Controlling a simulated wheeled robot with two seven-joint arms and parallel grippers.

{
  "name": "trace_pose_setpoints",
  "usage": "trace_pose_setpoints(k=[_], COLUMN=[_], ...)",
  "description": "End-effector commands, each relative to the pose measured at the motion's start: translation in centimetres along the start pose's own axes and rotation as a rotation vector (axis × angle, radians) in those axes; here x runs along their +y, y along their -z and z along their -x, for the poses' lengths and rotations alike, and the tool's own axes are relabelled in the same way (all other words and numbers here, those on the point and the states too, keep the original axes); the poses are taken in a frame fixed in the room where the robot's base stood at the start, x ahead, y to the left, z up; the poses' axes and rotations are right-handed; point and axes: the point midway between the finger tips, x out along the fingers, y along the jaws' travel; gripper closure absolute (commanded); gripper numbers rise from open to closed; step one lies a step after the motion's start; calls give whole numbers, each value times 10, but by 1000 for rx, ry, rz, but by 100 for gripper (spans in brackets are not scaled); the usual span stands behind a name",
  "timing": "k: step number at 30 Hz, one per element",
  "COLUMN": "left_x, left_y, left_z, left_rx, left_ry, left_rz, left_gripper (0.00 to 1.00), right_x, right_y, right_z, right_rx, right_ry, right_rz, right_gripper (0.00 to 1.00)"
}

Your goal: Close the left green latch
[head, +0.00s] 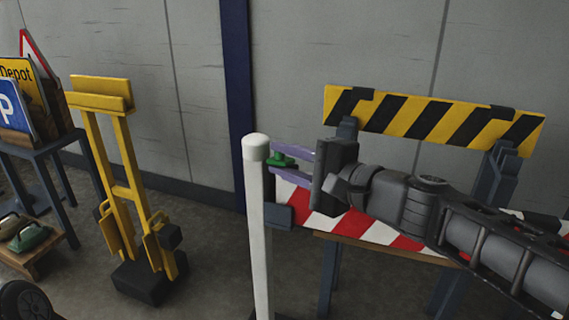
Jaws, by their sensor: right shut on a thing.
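A green latch (283,160) shows in the head view, just right of the top of a white post (257,230). My right gripper (285,163) reaches in from the right, its purple fingers shut on the green latch. The fingers and the gripper body hide part of the latch, so its exact angle cannot be told. A dark block (279,215) sits below the fingers, beside the post. My left gripper is not in view.
A yellow-black striped board (432,117) stands behind my right arm, above a red-white striped board (330,215). A yellow stand (128,190) is at left. Signs (14,108) rest on a dark table at far left.

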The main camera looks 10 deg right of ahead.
Motion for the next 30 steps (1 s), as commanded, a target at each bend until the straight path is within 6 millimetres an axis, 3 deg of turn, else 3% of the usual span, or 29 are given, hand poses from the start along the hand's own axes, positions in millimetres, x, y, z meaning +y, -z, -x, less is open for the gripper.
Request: trace_pose_setpoints(k=[30], left_x=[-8], left_y=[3], left_z=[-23], left_rx=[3], left_ry=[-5], left_rz=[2], left_gripper=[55], right_x=[6], right_y=[-1], right_z=[2], right_rx=[3], right_ry=[58], right_rz=[130], right_gripper=[100])
